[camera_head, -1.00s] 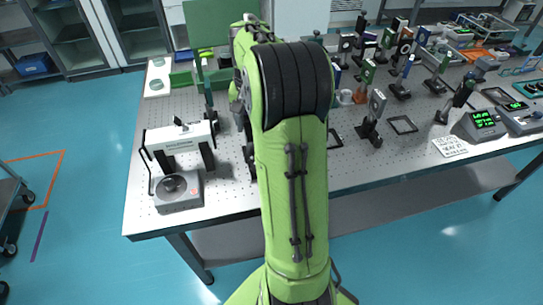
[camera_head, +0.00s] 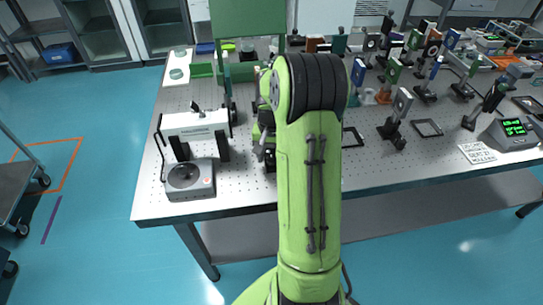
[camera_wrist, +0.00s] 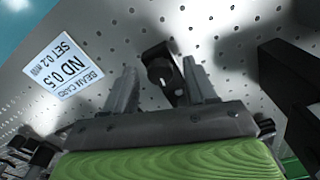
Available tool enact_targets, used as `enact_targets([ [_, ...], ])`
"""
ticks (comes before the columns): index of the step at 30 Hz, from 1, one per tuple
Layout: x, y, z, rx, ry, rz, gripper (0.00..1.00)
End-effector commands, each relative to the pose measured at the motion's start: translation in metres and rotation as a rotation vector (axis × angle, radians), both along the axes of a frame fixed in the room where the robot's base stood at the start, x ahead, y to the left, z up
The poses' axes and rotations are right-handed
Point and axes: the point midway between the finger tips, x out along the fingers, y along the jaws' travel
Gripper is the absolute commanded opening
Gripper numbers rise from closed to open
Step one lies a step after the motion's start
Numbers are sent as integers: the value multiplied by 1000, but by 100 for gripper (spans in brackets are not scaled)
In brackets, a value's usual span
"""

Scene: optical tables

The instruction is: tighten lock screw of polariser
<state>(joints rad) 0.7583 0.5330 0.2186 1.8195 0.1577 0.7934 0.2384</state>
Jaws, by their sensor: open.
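My gripper (camera_wrist: 161,66) is open in the wrist view, its two grey fingers pointing at the perforated table top. A small dark mount with a rounded black part (camera_wrist: 162,72) stands between and just beyond the fingertips. I see no grip on it and cannot tell whether it touches a finger. I cannot tell whether it is the polariser or its lock screw. In the head view my arm hides most of the gripper and the table around it.
A printed card (camera_wrist: 65,68) lies left of the fingers in the wrist view. A black block (camera_wrist: 288,85) stands close on the right. In the head view, a white bridge-shaped device (camera_head: 195,126) and a grey dial box (camera_head: 190,178) stand left of my arm; several optic mounts crowd the right.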

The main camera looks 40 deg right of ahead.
Motion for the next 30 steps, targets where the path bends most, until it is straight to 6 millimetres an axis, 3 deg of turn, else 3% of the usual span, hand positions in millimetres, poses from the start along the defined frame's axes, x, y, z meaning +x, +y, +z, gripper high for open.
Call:
enact_targets([
  [3,0,0,1,0,0,0,54],
  [14,0,0,1,0,0,0,0],
  [21,0,0,2,-1,-1,130,0],
  [29,0,0,1,-2,-1,141,0],
  [30,0,0,1,-2,-1,141,36],
])
